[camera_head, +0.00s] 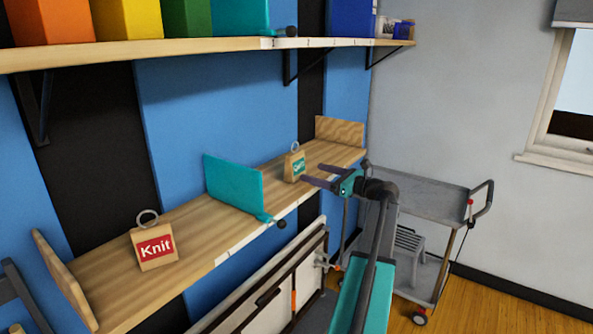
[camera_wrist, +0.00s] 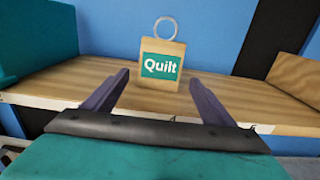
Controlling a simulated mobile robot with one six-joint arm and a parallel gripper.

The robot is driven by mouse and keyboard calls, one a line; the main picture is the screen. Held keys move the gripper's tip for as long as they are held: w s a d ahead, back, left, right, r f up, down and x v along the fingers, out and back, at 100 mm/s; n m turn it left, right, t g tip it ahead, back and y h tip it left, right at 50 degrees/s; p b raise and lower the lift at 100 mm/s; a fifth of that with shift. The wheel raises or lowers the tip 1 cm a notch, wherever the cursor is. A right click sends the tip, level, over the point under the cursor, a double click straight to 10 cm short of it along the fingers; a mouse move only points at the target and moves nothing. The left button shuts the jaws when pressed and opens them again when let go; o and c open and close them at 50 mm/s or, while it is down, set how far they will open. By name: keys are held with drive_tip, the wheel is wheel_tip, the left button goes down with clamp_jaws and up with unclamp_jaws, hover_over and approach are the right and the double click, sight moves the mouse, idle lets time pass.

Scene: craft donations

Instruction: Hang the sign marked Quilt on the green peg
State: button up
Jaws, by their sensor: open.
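The Quilt sign (camera_wrist: 163,66) is a small wooden block with a teal label and a metal ring on top. It stands upright on the lower wooden shelf, and it also shows in the head view (camera_head: 294,166). My gripper (camera_wrist: 158,88) is open, with its two dark fingers pointing toward the sign from the front. The fingertips are near the sign's lower part, one to each side in the wrist view; nothing is gripped. In the head view my gripper (camera_head: 312,176) is just right of the sign. I cannot make out a green peg in either view.
A Knit sign (camera_head: 156,249) with a red label stands left on the lower shelf (camera_head: 190,220). A teal divider (camera_head: 234,184) stands between the signs. The upper shelf (camera_head: 130,52) holds coloured boxes. A grey cart (camera_head: 430,192) stands to the right.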

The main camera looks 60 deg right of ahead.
sight(298, 160)
drive_tip(key=shift+w+p, duration=0.3)
drive_tip(key=shift+w, duration=4.35)
drive_tip(key=c, duration=0.8)
drive_tip(key=shift+r, duration=0.15)
drive_tip(key=shift+r+p, duration=1.25)
drive_tip(key=shift+r, duration=0.15)
drive_tip(key=shift+s, duration=0.1)
drive_tip(key=s+p, duration=0.3)
drive_tip(key=s, duration=1.3)
